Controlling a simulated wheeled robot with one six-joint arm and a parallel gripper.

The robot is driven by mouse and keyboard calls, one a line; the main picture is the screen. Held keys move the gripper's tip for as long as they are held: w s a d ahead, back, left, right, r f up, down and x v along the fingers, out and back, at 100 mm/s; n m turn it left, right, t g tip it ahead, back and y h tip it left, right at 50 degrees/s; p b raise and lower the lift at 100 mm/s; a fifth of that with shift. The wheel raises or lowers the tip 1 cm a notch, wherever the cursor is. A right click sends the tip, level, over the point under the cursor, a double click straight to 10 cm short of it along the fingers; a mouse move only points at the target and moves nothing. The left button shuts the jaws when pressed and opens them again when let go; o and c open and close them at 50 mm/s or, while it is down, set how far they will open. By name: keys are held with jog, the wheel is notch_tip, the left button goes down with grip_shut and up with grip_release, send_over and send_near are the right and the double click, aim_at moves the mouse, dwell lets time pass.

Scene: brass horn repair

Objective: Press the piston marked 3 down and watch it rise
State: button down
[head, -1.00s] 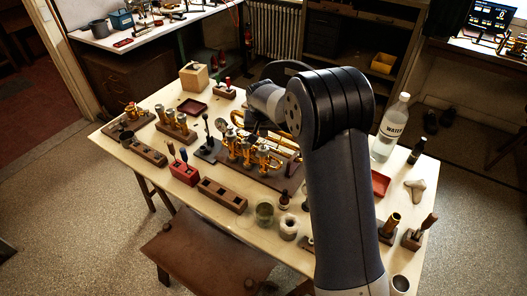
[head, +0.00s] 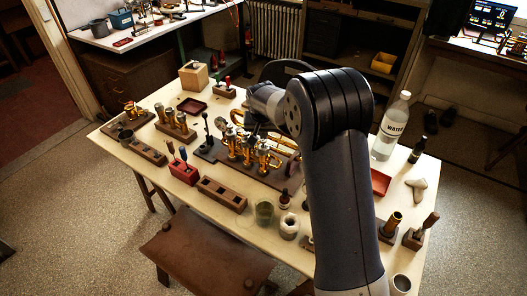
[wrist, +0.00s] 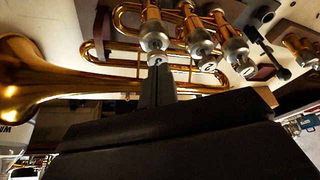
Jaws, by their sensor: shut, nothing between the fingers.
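The brass horn (head: 283,148) lies on a dark board on the workbench, and its three pistons stand in a row. In the wrist view the horn's bell (wrist: 30,80) is at the left, and the piston caps (wrist: 208,63) point toward the camera. Their markings are too small to read surely. My gripper (wrist: 158,72) is shut and empty. Its tip is at the cap of the piston nearest the bell (wrist: 156,60) in the wrist view; whether they touch I cannot tell. In the head view my gripper (head: 254,124) is just above the pistons, partly hidden by my arm.
A water bottle (head: 390,128) and a red tray (head: 380,182) are at the right.

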jog(key=shift+f+b, duration=0.7)
jog(key=shift+f, duration=0.3)
jog(key=shift+r, duration=0.1)
notch_tip(320, 180, up, 5)
jog(key=p, duration=0.3)
jog(key=shift+r, duration=0.1)
